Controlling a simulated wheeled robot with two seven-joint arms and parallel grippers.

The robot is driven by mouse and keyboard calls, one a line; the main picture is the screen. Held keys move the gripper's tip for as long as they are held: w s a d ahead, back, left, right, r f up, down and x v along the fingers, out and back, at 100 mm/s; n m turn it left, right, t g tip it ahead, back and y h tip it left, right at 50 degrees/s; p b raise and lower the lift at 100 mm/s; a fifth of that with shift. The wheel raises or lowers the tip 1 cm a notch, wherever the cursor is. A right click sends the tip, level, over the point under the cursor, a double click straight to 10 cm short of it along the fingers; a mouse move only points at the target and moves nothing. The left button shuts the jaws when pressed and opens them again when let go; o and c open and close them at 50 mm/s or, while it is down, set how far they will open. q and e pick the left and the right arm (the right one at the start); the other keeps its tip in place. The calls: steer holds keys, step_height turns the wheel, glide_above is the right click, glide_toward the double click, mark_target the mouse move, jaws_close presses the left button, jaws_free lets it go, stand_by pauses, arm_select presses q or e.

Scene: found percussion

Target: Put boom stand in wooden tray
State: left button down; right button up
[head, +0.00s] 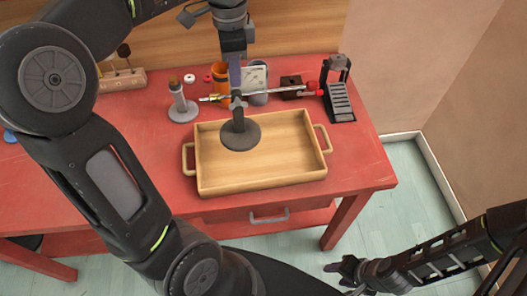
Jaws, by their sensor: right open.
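The boom stand (240,136) has a round dark grey base, a short post and a thin silver boom. Its base appears over the left part of the wooden tray (260,183); I cannot tell whether it touches the tray floor. My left gripper (236,92) points down from above and is shut on the boom stand near the top of its post. The post looks upright. The tray is light wood with a handle at each end and lies on the red table. My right gripper (345,268) is open and empty, low at the right, away from the table.
A wooden block with sticks (122,80) is at the back left. The tray's right half is clear.

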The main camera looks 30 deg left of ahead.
mark_target(237, 94)
arm_select(q)
steer(key=shift+a, duration=0.1)
step_height(237, 94, down, 3)
steer(key=shift+r+b, duration=0.2)
steer(key=shift+b, duration=1)
step_height(237, 94, down, 3)
steer(key=shift+f+p, duration=0.1)
steer(key=shift+p, duration=0.25)
steer(key=shift+f, duration=0.2)
step_height(237, 94, down, 4)
steer(key=shift+r, duration=0.25)
steer(key=shift+f, duration=0.2)
